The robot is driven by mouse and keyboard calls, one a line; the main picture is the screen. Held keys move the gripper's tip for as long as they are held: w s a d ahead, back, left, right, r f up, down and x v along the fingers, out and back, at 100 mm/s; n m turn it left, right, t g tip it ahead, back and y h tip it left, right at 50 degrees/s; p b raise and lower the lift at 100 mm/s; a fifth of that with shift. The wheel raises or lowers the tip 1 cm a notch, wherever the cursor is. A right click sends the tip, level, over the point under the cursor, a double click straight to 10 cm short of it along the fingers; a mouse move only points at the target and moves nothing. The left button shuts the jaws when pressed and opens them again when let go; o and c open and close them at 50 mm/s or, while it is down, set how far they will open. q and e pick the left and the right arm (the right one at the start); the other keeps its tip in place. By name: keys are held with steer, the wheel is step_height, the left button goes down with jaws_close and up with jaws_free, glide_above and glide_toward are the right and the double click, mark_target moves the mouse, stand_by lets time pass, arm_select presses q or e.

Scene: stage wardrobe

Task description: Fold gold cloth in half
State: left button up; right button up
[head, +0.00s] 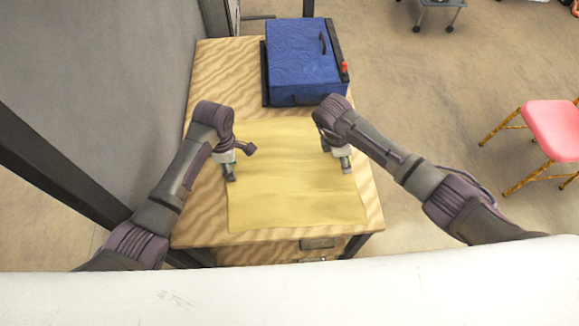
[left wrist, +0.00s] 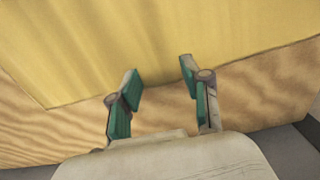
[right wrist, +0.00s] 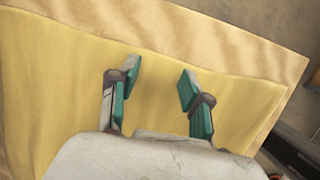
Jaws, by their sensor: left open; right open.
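The gold cloth (head: 290,190) lies spread flat on the wooden table, with faint wrinkles. My left gripper (head: 239,165) is open over the cloth's left edge. In the left wrist view its fingers (left wrist: 160,80) reach the edge of the cloth (left wrist: 150,40), with bare wood below. My right gripper (head: 344,163) is open above the cloth near its right edge. In the right wrist view its fingers (right wrist: 157,85) are apart over the cloth (right wrist: 155,110), and the cloth's edge runs beyond them. Neither gripper holds cloth. I cannot tell whether the fingertips touch it.
The wooden table (head: 215,75) has narrow bare strips beside the cloth. A blue case (head: 300,55) stands at its far end, just beyond the cloth. A grey partition (head: 100,90) runs along the left. A pink chair (head: 553,128) stands apart on the right.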

arm_select(q)
steer(key=shift+c, duration=0.4)
arm_select(e)
steer(key=shift+s, duration=0.1)
steer(key=shift+c, duration=0.4)
arm_select(q)
steer(key=shift+s+f, duration=0.1)
steer(key=c, duration=0.8)
arm_select(e)
steer(key=shift+f, duration=0.1)
steer(key=c, duration=0.8)
arm_select(q)
jaws_close()
arm_select(e)
steer(key=shift+s, duration=0.1)
jaws_close()
arm_select(q)
steer(key=shift+s+f, duration=0.15)
arm_select(e)
steer(key=shift+s, duration=0.1)
